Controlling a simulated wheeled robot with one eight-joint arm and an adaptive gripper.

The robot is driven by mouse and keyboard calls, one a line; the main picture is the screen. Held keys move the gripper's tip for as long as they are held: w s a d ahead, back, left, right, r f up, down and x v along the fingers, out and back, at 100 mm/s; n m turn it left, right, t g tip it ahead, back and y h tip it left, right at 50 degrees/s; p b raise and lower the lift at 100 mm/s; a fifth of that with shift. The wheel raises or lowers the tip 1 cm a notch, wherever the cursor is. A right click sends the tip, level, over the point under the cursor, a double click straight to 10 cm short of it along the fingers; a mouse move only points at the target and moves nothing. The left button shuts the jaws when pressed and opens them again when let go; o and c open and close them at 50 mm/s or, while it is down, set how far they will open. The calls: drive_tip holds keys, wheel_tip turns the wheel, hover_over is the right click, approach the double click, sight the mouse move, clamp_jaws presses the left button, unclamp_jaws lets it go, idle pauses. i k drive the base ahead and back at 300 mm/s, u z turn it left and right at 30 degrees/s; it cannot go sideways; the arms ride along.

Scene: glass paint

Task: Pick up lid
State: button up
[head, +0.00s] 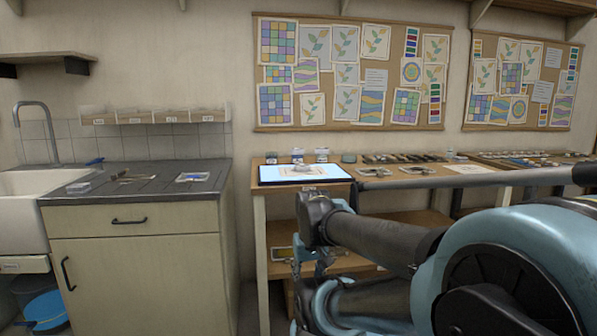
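I cannot pick out the lid for certain. A small pale, roundish object (307,168) lies on the lit light panel (275,174) at the left end of the wooden worktable, too small to identify. A small greenish round jar or tin (348,157) stands behind the panel, and several small jars (298,155) stand in a row along the back. My arm reaches in from the right in front of the table.
The wooden worktable (425,182) holds brushes and tools (400,158) along its back and has a lower shelf (285,232). A grey-topped cabinet (140,265) with a sink (22,205) stands at left. A blue bucket (45,308) is on the floor.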

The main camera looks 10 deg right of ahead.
sight(300, 167)
drive_tip(key=z, duration=0.55)
drive_tip(key=i, duration=0.85)
drive_tip(key=z, duration=0.1)
